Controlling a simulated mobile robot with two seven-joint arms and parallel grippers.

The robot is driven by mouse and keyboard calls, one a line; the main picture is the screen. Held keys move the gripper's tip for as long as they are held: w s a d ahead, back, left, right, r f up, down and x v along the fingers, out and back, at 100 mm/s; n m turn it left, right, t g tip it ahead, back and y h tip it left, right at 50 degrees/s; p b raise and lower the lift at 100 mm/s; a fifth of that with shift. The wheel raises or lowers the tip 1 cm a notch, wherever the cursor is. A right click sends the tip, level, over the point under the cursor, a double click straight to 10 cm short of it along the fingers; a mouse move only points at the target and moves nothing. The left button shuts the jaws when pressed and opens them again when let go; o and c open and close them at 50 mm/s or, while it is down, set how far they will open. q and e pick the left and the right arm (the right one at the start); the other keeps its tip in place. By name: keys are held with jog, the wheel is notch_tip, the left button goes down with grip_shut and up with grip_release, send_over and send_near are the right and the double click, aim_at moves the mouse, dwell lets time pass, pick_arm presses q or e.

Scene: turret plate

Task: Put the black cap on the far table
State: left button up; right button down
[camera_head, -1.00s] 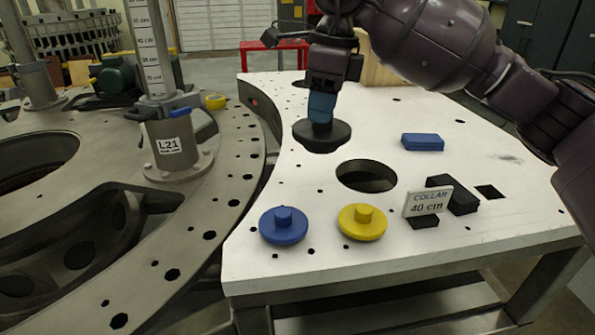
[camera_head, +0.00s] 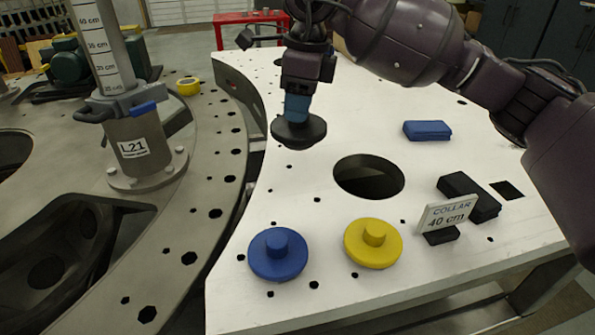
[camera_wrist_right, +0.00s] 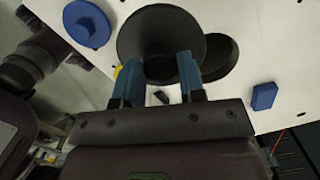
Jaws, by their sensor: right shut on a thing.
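The black cap (camera_head: 299,134) is a round black disc, held level by my right gripper (camera_head: 297,112) above the left part of the white table. The gripper's blue fingers are shut on the cap's upper knob. In the right wrist view the cap (camera_wrist_right: 150,28) sits at the tips of both blue fingers (camera_wrist_right: 160,75). The knob is partly hidden by the fingers. A red table (camera_head: 232,19) stands at the far back, beyond the white table, with part of it hidden by my right arm. My left gripper is not in view.
The white table (camera_head: 330,215) holds a blue cap (camera_head: 278,263), a yellow cap (camera_head: 373,250), a blue block (camera_head: 427,131), black blocks (camera_head: 468,190) and a "COLLAR 40 cm" sign (camera_head: 447,213). It has a large round hole (camera_head: 368,177). A post labelled L21 (camera_head: 134,148) stands left on the grey ring.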

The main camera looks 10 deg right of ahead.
notch_tip(320, 180, down, 14)
jog(key=shift+r+b, duration=0.1)
jog(key=shift+b, duration=0.5)
jog(key=c, duration=0.7)
grip_release()
jog(key=shift+f, duration=0.2)
jog(key=r, duration=0.4)
jog(key=d+r, duration=0.1)
jog(key=r, duration=0.3)
jog(key=r+p, duration=0.1)
jog(key=r, duration=0.3)
jog(key=shift+s+d+r, duration=0.1)
jog(key=shift+s+d, duration=0.05)
jog(key=shift+s, duration=0.1)
